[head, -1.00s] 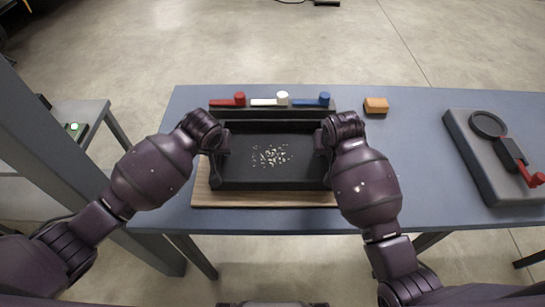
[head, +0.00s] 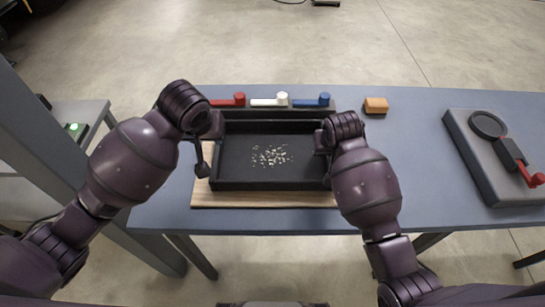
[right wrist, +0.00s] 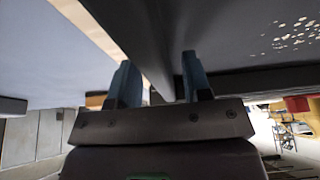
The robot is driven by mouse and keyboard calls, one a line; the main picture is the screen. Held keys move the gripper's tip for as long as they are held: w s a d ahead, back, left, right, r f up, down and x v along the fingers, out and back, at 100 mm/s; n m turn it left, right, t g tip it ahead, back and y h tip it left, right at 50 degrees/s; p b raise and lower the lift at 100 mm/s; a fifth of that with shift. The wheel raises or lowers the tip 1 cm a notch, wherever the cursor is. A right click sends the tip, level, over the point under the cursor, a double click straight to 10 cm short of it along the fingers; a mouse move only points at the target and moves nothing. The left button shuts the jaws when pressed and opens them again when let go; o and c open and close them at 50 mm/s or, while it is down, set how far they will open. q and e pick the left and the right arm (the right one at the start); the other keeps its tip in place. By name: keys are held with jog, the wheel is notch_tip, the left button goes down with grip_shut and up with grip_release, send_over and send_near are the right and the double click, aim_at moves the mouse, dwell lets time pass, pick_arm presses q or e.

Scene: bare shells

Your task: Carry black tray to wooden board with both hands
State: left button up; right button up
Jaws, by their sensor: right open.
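The black tray (head: 270,184) rests over the wooden board (head: 265,201), whose front strip and left edge show; small pale bits lie on the tray's floor. My left gripper (head: 203,165) is off the tray's left wall, just outside it; one dark finger hangs down and the other is hidden, so its opening is unclear. My right gripper (head: 324,150) is at the tray's right wall. In the right wrist view its blue fingers (right wrist: 162,84) are apart, one on each side of the tray wall (right wrist: 145,40), with gaps visible.
A dark rack with red, white (head: 270,102) and blue handles stands behind the tray. An orange block (head: 376,105) lies behind right. A grey device with a red handle (head: 495,155) is at the right of the blue table (head: 420,170).

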jog(key=v, duration=1.2)
dwell(0.4)
